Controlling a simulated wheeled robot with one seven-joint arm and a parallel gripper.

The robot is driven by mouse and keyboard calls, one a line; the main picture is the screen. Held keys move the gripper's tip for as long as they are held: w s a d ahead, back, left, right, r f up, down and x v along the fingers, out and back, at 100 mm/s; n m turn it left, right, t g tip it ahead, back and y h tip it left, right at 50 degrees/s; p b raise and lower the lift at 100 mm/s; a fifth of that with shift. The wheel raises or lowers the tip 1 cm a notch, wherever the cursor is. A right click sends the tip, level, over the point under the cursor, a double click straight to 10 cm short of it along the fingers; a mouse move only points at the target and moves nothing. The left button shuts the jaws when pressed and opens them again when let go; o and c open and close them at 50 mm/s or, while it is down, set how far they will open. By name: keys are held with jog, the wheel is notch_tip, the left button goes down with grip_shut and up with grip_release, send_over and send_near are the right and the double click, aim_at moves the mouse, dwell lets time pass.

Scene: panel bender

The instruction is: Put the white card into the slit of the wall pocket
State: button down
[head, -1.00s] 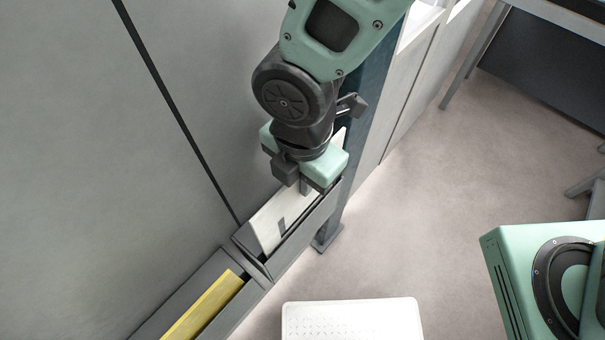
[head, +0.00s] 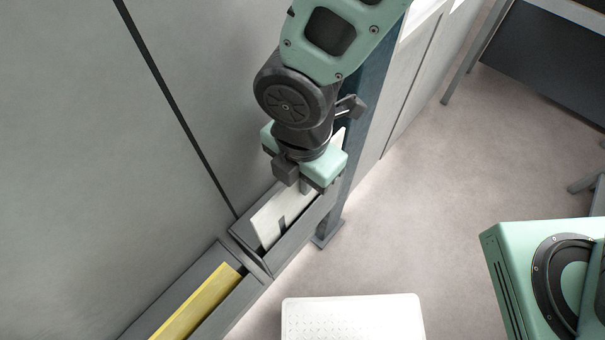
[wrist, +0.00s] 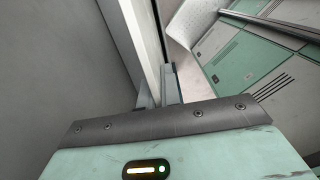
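The white card (head: 272,218) stands on edge in the dark grey wall pocket (head: 300,232), along the wall. Its lower edge is hidden behind the pocket's front wall, so I cannot tell how deep it sits. My gripper (head: 305,188) is just above the pocket, fingers pointing down, and is shut on the card's upper part. In the wrist view the card (wrist: 146,40) shows as a pale strip running between the two grey fingers of my gripper (wrist: 158,92). The finger ends are partly hidden in the head view.
A second grey pocket (head: 238,312) with a yellow card (head: 197,304) adjoins at the lower left. The grey wall panel (head: 90,170) is close on the left. A white perforated surface (head: 352,318) is at the bottom, and open floor (head: 430,200) lies right.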

jog(key=shift+f+b, duration=1.4)
jog(key=shift+f, duration=0.65)
jog(key=c, duration=1.5)
grip_release()
jog(key=shift+c, duration=0.2)
notch_tip(320, 180, up, 18)
jog(key=shift+f, duration=0.25)
